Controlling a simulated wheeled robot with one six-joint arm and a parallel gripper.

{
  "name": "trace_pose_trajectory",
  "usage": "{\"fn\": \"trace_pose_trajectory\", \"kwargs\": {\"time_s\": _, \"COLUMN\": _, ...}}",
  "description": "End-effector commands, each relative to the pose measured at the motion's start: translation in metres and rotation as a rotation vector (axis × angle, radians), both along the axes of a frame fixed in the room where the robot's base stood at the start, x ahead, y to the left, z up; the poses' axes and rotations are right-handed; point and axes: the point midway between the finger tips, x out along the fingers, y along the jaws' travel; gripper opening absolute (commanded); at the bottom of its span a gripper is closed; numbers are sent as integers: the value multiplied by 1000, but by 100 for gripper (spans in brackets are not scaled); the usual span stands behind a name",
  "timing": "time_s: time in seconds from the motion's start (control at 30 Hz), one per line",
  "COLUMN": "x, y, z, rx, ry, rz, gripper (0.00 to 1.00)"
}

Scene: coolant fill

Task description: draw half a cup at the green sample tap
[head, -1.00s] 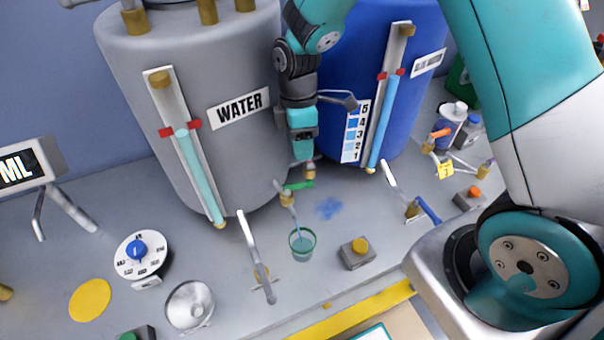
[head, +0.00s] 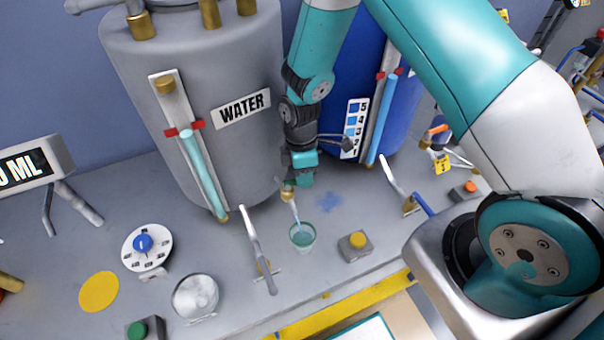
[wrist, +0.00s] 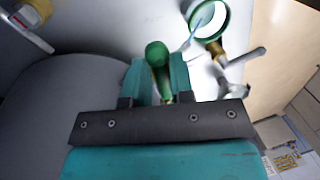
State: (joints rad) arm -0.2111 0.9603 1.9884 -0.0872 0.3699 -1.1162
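The green sample tap's brass spout (head: 288,194) stands at the foot of the grey WATER tank (head: 240,150). A thin pale-blue stream (head: 296,213) runs from it into a clear green-rimmed cup (head: 302,236), upright below. How full the cup is cannot be read clearly. My gripper (head: 300,178) is down at the tap and hides its green handle in the head view. In the wrist view the green handle (wrist: 158,62) lies between my two fingers (wrist: 160,82). I cannot tell whether they press on it. The cup (wrist: 208,20) and stream also show there.
A metal lever (head: 255,245) stands left of the cup, a yellow-button box (head: 355,245) right of it. A blue tank (head: 400,120) stands behind my arm.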

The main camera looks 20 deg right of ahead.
Motion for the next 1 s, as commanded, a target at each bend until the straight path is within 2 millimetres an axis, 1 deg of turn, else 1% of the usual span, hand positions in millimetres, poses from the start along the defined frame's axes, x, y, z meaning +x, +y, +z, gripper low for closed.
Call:
{"fn": "trace_pose_trajectory", "kwargs": {"time_s": 0.03, "x": 0, "y": 0, "z": 0, "rx": 0, "ry": 0, "rz": 0, "gripper": 11}}
{"fn": "trace_pose_trajectory", "kwargs": {"time_s": 0.07, "x": 0, "y": 0, "z": 0, "rx": 0, "ry": 0, "rz": 0, "gripper": 4}}
{"fn": "trace_pose_trajectory", "kwargs": {"time_s": 0.1, "x": 0, "y": 0, "z": 0, "rx": 0, "ry": 0, "rz": 0, "gripper": 0}}
{"fn": "trace_pose_trajectory", "kwargs": {"time_s": 0.23, "x": 1, "y": 0, "z": -1, "rx": 0, "ry": -1, "rz": 15, "gripper": 0}}
{"fn": "trace_pose_trajectory", "kwargs": {"time_s": 0.37, "x": 6, "y": 0, "z": -3, "rx": 0, "ry": -2, "rz": 123, "gripper": 0}}
{"fn": "trace_pose_trajectory", "kwargs": {"time_s": 0.5, "x": 9, "y": 0, "z": -1, "rx": -1, "ry": -1, "rz": 220, "gripper": 0}}
{"fn": "trace_pose_trajectory", "kwargs": {"time_s": 0.8, "x": 10, "y": 0, "z": 1, "rx": 0, "ry": 0, "rz": 237, "gripper": 0}}
{"fn": "trace_pose_trajectory", "kwargs": {"time_s": 0.83, "x": 10, "y": 0, "z": 1, "rx": 0, "ry": 0, "rz": 237, "gripper": 27}}
{"fn": "trace_pose_trajectory", "kwargs": {"time_s": 0.87, "x": 10, "y": 0, "z": 1, "rx": 0, "ry": 0, "rz": 237, "gripper": 34}}
{"fn": "trace_pose_trajectory", "kwargs": {"time_s": 0.9, "x": 10, "y": 0, "z": 1, "rx": 0, "ry": 0, "rz": 237, "gripper": 43}}
{"fn": "trace_pose_trajectory", "kwargs": {"time_s": 0.93, "x": 10, "y": 0, "z": 1, "rx": 0, "ry": 0, "rz": 237, "gripper": 45}}
{"fn": "trace_pose_trajectory", "kwargs": {"time_s": 1.0, "x": 10, "y": 0, "z": 1, "rx": 0, "ry": 0, "rz": 236, "gripper": 45}}
